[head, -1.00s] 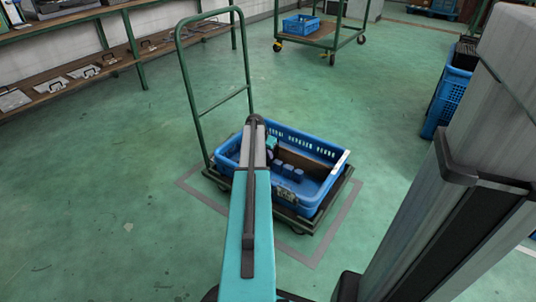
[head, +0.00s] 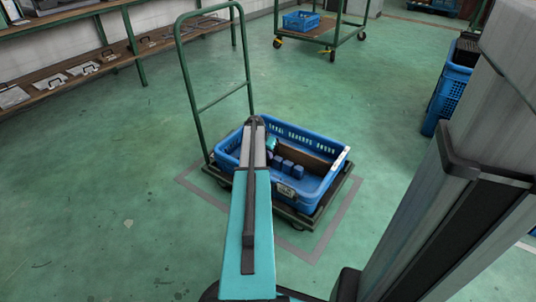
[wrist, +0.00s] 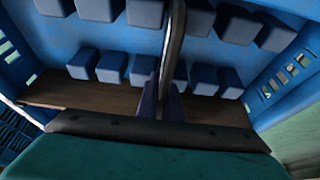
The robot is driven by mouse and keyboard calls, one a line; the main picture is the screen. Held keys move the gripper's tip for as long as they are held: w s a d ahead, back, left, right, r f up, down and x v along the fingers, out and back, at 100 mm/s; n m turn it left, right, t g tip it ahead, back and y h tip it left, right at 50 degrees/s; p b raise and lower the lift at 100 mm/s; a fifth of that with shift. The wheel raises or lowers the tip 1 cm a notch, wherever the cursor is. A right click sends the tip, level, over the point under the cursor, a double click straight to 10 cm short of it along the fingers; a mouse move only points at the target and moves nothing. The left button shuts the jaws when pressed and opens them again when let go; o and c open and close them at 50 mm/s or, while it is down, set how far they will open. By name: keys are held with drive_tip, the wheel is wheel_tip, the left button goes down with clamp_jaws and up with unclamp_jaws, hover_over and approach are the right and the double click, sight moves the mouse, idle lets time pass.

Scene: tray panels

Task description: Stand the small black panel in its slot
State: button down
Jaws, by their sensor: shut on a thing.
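In the wrist view my gripper (wrist: 164,106) points down into the blue crate, its two dark fingers close together. They are shut on a thin dark panel (wrist: 173,42), seen nearly edge-on as a narrow grey strip. The panel lies between dark blue blocks (wrist: 145,12) on its left and right, above the crate floor. Its lower edge is hidden, so I cannot tell whether it is seated in a slot. In the head view the blue crate (head: 326,194) stands on a green cart, and my arm hides most of the gripper and the panel.
A brown board (wrist: 90,95) runs across the crate near the fingers. The cart's tall green handle (head: 190,95) rises at the left of the crate. A shelf (head: 85,68) with panels stands at the back left. Another crate (head: 450,90) is at right.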

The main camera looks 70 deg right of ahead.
drive_tip(key=shift+f, duration=0.6)
drive_tip(key=c, duration=1.8)
unclamp_jaws()
drive_tip(key=shift+c, duration=0.2)
drive_tip(key=shift+r, duration=0.1)
drive_tip(key=p+v, duration=0.4)
drive_tip(key=v, duration=0.9)
drive_tip(key=shift+a+r+p, duration=0.15)
drive_tip(key=shift+r+p, duration=0.15)
drive_tip(key=shift+w, duration=0.1)
